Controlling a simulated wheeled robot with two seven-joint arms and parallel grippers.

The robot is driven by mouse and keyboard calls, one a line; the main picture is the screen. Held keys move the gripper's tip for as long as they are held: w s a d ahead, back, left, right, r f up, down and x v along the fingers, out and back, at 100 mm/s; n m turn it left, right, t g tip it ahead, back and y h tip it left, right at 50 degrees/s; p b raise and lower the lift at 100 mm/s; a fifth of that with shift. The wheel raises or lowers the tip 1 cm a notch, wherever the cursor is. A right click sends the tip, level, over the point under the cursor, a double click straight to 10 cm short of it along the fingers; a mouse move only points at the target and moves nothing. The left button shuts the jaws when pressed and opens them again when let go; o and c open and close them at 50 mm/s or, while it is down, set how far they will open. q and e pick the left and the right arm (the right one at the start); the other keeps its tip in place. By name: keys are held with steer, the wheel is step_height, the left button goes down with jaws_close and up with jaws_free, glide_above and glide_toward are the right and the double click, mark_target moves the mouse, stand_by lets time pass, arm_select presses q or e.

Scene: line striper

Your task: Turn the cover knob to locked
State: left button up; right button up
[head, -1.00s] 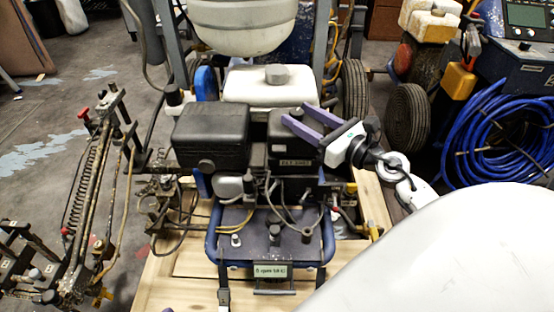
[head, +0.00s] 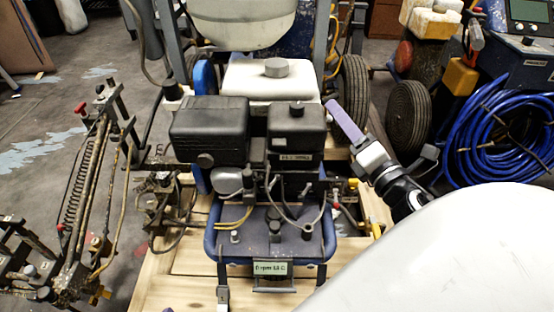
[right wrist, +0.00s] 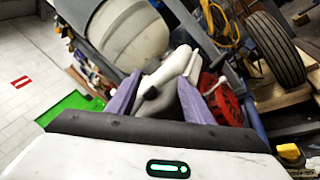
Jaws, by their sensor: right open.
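A black box-shaped cover (head: 210,122) sits on the left of the engine in the head view. A round dark knob (head: 205,160), which looks like the cover knob, is on its front face; its lock position is too small to read. My right gripper (head: 345,122) is to the right of the engine, apart from the cover and knob. One purple finger shows edge-on there. In the right wrist view my right gripper (right wrist: 159,78) is open, with both purple fingers spread. The knob cannot be made out in that view. My left gripper is not in view.
A second black box with a cap (head: 297,115) stands between the cover and my right gripper. A white tank with a grey cap (head: 276,68) is behind. A spring-and-hose frame (head: 88,190) stands left. Black tyres (head: 408,115) and coiled blue hose (head: 500,135) are right.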

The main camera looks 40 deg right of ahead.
steer(key=s+a+f+m+g+h, duration=0.1)
steer(key=a+f+m+g, duration=0.1)
steer(key=f+m+g, duration=0.4)
steer(key=s+a+f+m+g, duration=0.1)
steer(key=s+a+f+m, duration=0.1)
steer(key=f+m, duration=0.45)
steer(key=s+a+m+g+y+p, duration=0.1)
steer(key=s+a+m+y+p, duration=0.1)
steer(key=a+p, duration=0.5)
steer(key=s+a+f+m+g+y+p, duration=0.1)
steer(key=a+m+y+p, duration=0.3)
steer(key=a+p, duration=0.4)
steer(key=shift+s+a+f+y, duration=0.25)
steer(key=shift+s+a+y, duration=0.5)
steer(key=shift+a, duration=1.85)
steer(key=shift+w, duration=0.1)
